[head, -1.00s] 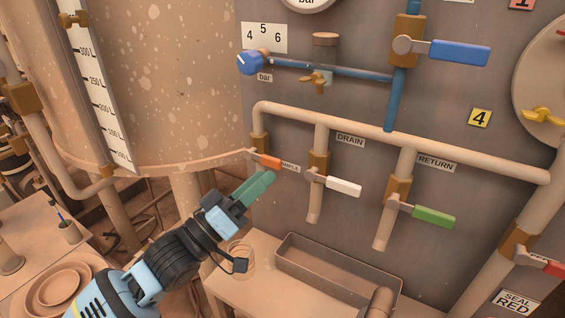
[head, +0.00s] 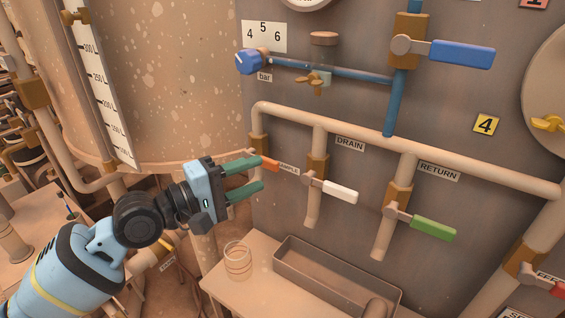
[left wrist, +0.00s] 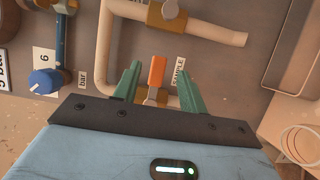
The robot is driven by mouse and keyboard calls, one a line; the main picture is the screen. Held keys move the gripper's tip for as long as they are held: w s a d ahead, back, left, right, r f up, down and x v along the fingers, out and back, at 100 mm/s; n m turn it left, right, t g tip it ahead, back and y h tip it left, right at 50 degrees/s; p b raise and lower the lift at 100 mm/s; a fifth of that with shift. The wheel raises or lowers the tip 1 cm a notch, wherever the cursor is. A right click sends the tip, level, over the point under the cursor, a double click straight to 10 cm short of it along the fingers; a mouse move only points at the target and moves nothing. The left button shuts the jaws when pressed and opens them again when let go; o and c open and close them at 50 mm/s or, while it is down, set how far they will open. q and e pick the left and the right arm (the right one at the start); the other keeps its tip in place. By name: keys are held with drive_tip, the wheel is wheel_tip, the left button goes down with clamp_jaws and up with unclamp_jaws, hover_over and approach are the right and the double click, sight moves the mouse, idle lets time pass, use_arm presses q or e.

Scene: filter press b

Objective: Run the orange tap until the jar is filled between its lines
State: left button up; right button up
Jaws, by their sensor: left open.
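The orange tap handle (head: 269,165) sits on the leftmost branch of the beige pipe, beside the SAMPLE label. It points right and slightly down in the head view. My left gripper (head: 258,172) is open, its green fingers at the handle. In the left wrist view the orange handle (left wrist: 157,72) stands between the two spread fingers of the gripper (left wrist: 160,68), with visible gaps on both sides. The clear jar (head: 238,261) stands on the bench below, with rings marked around it. It looks empty. Its rim and lines partly show in the left wrist view (left wrist: 302,146). My right gripper is out of view.
A white handle (head: 341,191) at DRAIN and a green handle (head: 433,229) at RETURN lie to the right. A metal trough (head: 335,275) stands right of the jar. A blue knob (head: 250,62) and blue handle (head: 462,54) sit above. The large tank (head: 175,80) is left.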

sight(273, 168)
use_arm(q)
drive_tip(key=shift+x, duration=3.9)
clamp_jaws()
